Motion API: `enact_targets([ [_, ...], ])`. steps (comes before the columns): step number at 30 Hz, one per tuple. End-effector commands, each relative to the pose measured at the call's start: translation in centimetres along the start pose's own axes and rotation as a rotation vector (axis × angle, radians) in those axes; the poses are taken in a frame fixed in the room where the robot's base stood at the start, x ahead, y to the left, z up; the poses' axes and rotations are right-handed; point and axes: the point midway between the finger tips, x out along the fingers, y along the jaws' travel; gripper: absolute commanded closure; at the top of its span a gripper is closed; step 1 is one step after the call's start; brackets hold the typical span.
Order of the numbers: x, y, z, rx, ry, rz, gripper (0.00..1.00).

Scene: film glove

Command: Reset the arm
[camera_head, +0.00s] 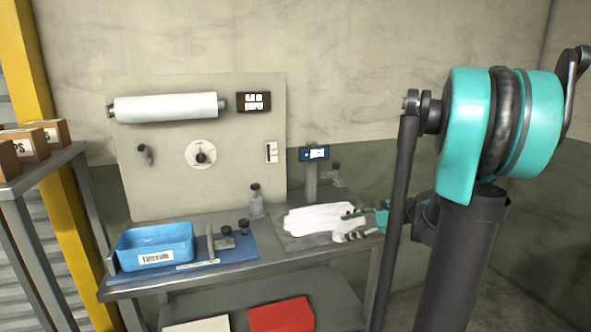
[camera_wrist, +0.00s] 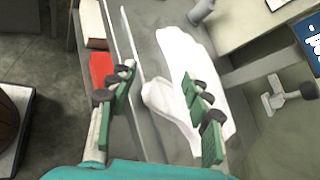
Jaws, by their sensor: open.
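My arm, teal and dark grey, stands at the right of the head view and reaches down to the right end of the workbench. My gripper (camera_head: 362,217) is by the right part of the white glove (camera_head: 315,219), which lies flat on a grey mat on the bench. In the wrist view my gripper (camera_wrist: 160,88) is open, its green-padded fingers wide apart. The white glove (camera_wrist: 187,55) shows between and beyond the fingers, with nothing gripped. The right finger overlaps part of the glove in this view; I cannot tell whether it touches.
A blue bin (camera_head: 155,246) sits on a blue mat at the bench's left. A bottle (camera_head: 256,201) and a small screen (camera_head: 314,153) stand at the back. A red box (camera_head: 281,315) is on the lower shelf. A shelf with cartons (camera_head: 28,143) is far left.

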Motion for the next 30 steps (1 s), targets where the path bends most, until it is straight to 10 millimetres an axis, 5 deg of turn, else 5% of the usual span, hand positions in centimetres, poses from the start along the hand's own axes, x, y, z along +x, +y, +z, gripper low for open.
enact_targets([
  [6, 2.8, 10.4, -2.0, -0.499, 0.289, 0.232, 0.5],
  [13, 0.8, 19.2, -6.2, -1.134, 0.527, 0.586, 0.5],
  [21, -1.9, 22.4, -8.7, -1.536, 0.625, 0.852, 0.5],
  [30, -2.2, 22.5, -8.9, -1.565, 0.632, 0.873, 0.5],
])
